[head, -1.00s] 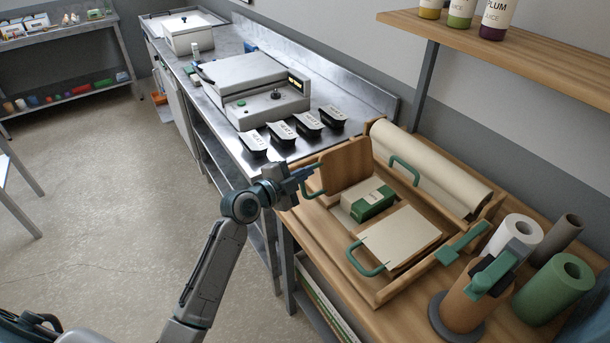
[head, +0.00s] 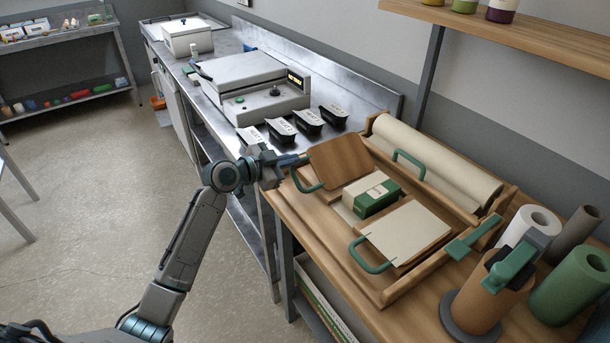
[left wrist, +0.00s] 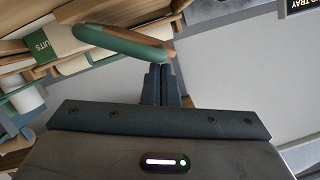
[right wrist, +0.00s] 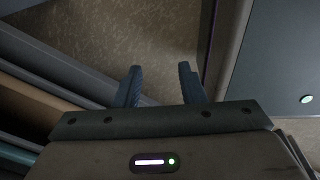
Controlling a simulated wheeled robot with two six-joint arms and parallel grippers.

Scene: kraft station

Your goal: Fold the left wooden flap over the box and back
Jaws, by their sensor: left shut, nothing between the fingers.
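My left gripper (head: 298,161) is shut and empty beside the flap and handle. In the left wrist view its closed fingers (left wrist: 160,84) are close to the green handle (left wrist: 122,42); I cannot tell whether they touch. My right gripper (right wrist: 157,85) is open and empty, with floor behind it; it is not seen in the head view.
A paper roll (head: 435,160) lies behind. Several upright rolls (head: 570,287) stand right. Black containers (head: 308,122) and a grey machine (head: 255,85) are on the metal counter at the left.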

